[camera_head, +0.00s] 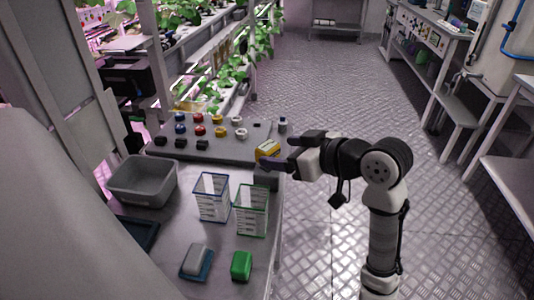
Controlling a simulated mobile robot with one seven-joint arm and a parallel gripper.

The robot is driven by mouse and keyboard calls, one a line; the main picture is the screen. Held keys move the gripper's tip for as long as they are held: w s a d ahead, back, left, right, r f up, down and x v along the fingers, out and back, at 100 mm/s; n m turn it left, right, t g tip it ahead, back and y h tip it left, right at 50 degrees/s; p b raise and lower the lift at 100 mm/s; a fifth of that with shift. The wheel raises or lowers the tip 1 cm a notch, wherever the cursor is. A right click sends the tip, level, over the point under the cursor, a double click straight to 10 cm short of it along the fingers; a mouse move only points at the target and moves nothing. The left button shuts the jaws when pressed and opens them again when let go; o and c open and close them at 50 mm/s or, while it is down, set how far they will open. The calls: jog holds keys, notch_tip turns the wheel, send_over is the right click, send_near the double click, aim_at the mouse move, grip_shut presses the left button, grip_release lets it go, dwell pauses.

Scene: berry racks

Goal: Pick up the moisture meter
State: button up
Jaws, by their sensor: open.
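A small yellow device (268,149), which looks like the moisture meter, is at the right end of the grey button panel, near the bench's right edge. My gripper (283,149) is open, reaching in from the right with its fingers pointing left. The yellow device shows just beyond the gap between the fingertips, with the lower finger close below it. I cannot tell whether a finger touches it. Its right side is partly hidden by the gripper.
The button panel (222,154) carries red, blue and yellow knobs. On the bench (215,255) stand a grey bin (140,192), a blue-rimmed basket (211,197), a green-rimmed basket (251,211), a grey-and-blue block (196,262) and a green block (242,266).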

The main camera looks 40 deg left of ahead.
aim_at(262, 148)
jog(key=shift+p+x, duration=0.7)
jog(key=shift+x, duration=2.85)
jog(key=c, duration=1.2)
jog(key=shift+r, duration=0.15)
